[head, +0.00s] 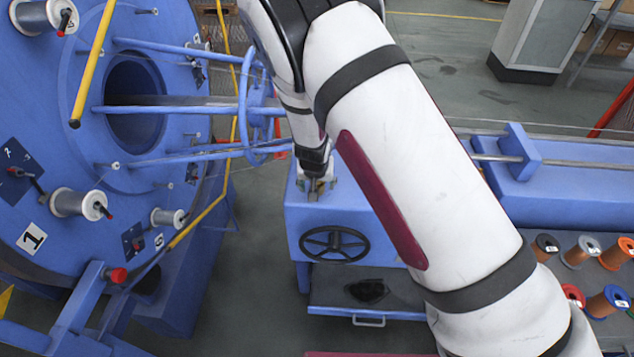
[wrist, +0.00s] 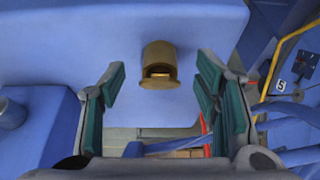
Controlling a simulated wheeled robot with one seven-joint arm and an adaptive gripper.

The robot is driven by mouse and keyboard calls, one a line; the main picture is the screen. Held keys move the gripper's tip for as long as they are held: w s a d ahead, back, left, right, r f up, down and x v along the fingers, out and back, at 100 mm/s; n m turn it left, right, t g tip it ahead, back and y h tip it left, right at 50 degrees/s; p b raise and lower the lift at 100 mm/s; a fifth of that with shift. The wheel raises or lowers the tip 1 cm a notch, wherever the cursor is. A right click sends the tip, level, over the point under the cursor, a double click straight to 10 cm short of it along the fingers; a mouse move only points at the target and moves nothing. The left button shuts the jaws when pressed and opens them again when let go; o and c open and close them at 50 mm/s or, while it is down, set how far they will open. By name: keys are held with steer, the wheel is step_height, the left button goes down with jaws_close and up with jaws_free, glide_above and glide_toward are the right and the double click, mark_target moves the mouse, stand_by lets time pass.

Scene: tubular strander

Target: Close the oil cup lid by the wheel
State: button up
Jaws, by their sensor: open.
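A small brass oil cup (wrist: 158,80) stands on the blue housing in the wrist view, between my fingers and a little beyond their tips. A darker brass rounded piece (wrist: 158,52), which looks like its lid, rises at its far side. A bright-edged opening shows below it, so the lid appears raised. My gripper (wrist: 160,88) is open, with one green-padded finger on each side and nothing between the pads. In the head view my gripper (head: 316,186) points down at the blue housing, behind the black handwheel (head: 334,243). There I cannot make out the cup clearly.
A large blue strander drum (head: 130,110) with spools and yellow bars fills the left. Blue rods and a ring (head: 262,115) reach close to my gripper. A drawer (head: 368,300) sits under the handwheel. Several wire spools (head: 580,252) stand at right.

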steer(key=shift+c, duration=0.6)
steer(key=c, duration=1)
steer(key=shift+s+d+f+t, duration=0.15)
steer(key=shift+s+f+t, duration=0.05)
steer(key=shift+f+t, duration=0.2)
steer(key=shift+c, duration=0.2)
steer(key=shift+s+f+t, duration=0.15)
steer(key=shift+f+t, duration=0.2)
steer(key=shift+t, duration=0.35)
steer(key=shift+f+t+p, duration=0.5)
steer(key=shift+t+p, duration=0.05)
steer(key=shift+t, duration=0.55)
steer(key=o, duration=1.2)
steer(key=shift+c, duration=0.2)
